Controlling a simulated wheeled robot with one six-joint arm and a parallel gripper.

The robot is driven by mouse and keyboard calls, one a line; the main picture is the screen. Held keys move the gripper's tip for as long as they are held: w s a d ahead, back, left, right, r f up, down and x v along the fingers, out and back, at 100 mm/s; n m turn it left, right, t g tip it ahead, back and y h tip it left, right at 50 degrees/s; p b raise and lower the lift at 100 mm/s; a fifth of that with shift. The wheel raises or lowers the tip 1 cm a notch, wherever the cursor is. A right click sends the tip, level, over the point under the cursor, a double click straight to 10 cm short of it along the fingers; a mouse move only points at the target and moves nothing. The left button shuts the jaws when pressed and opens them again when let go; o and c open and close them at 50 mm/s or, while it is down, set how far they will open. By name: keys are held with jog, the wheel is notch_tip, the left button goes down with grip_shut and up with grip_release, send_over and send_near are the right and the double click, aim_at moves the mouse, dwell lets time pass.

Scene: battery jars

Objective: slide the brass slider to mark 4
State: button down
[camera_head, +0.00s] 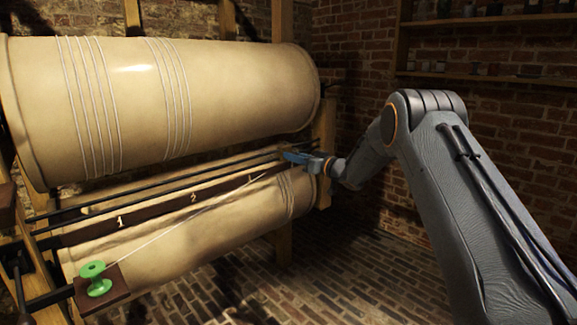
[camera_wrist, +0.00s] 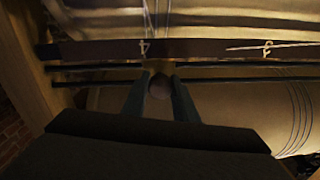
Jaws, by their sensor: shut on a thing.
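My gripper (camera_wrist: 160,82) is shut on a rounded knob (camera_wrist: 159,88) in the wrist view. The brass slider (camera_wrist: 170,50), dim and golden brown, sits just beyond the knob at the dark rails, partly hidden by my fingers. The white mark 4 (camera_wrist: 146,46) is on the dark scale strip (camera_wrist: 95,50), at the slider's left side in this view. Mark 3 (camera_wrist: 267,47) is well to the right. In the head view my blue gripper (camera_head: 304,158) is at the far right end of the rails, hiding the slider. Marks 1 (camera_head: 120,221) and 2 (camera_head: 194,198) are visible there.
Two large cream rollers, upper (camera_head: 220,80) and lower (camera_head: 200,235), lie above and below the rails. A white thread (camera_head: 185,220) runs from a green spool (camera_head: 96,279) toward the strip. A wooden post (camera_head: 325,150) stands close to my gripper.

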jog(key=shift+w+d+r, duration=0.15)
jog(key=shift+w+d, duration=0.6)
jog(key=shift+w, duration=0.15)
jog(key=c, duration=1.4)
grip_release()
jog(key=shift+w+d, duration=0.1)
jog(key=shift+w, duration=0.05)
jog(key=shift+d, duration=0.1)
jog(key=v, duration=0.7)
jog(key=shift+s+d, duration=0.2)
jog(key=shift+s, duration=0.1)
